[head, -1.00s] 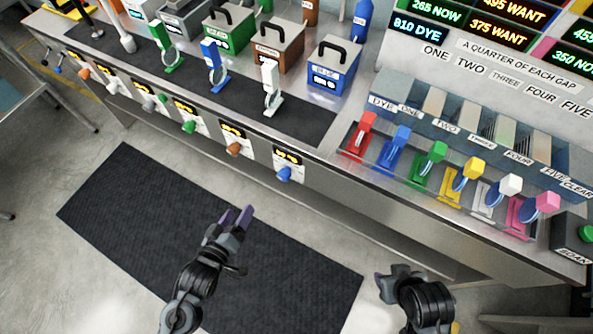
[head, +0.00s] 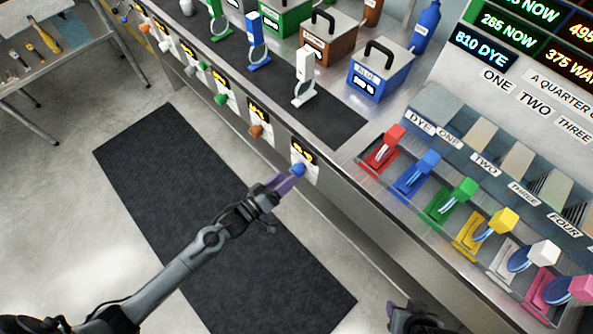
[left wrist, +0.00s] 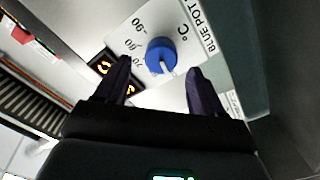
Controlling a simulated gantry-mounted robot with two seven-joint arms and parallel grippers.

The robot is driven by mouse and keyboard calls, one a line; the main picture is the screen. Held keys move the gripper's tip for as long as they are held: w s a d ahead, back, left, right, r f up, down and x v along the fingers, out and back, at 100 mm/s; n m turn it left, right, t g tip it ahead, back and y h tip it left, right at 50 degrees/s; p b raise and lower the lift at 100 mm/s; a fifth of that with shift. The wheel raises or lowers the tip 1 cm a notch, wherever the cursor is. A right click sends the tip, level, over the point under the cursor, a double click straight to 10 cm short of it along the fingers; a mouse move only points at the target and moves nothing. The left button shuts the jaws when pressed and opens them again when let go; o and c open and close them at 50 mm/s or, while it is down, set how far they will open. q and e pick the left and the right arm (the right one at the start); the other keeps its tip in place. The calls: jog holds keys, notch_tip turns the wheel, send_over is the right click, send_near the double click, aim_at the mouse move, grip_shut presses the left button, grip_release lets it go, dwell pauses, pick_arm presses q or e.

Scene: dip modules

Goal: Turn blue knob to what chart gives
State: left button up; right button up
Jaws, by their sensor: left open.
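The blue knob (head: 298,170) sits on a white dial plate on the bench front; in the left wrist view the knob (left wrist: 161,56) has a pale pointer and degree marks around it, with "BLUE POT" lettering. My left gripper (head: 283,181) is at the knob in the head view. In the left wrist view my left gripper (left wrist: 160,85) is open, its two fingers either side of the knob's lower edge; contact cannot be told. My right gripper (head: 412,318) is at the bottom edge, partly cut off. The chart is not clearly identifiable; a sign board (head: 505,62) shows "810 DYE" and other numbers.
A blue box (head: 380,75) stands on the bench above the knob. Coloured levers, such as the red one (head: 393,136), stand at right. A dark mat (head: 190,180) covers the floor.

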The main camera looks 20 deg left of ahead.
aim_at(292, 172)
pick_arm(q)
jog(key=b+x, duration=0.1)
jog(key=x, duration=0.3)
jog(key=shift+w+a, duration=0.1)
jog(key=shift+w, duration=0.1)
jog(key=shift+w+d, duration=0.35)
jog(key=shift+a, duration=0.1)
jog(key=shift+c, duration=0.8)
jog(key=c, duration=0.8)
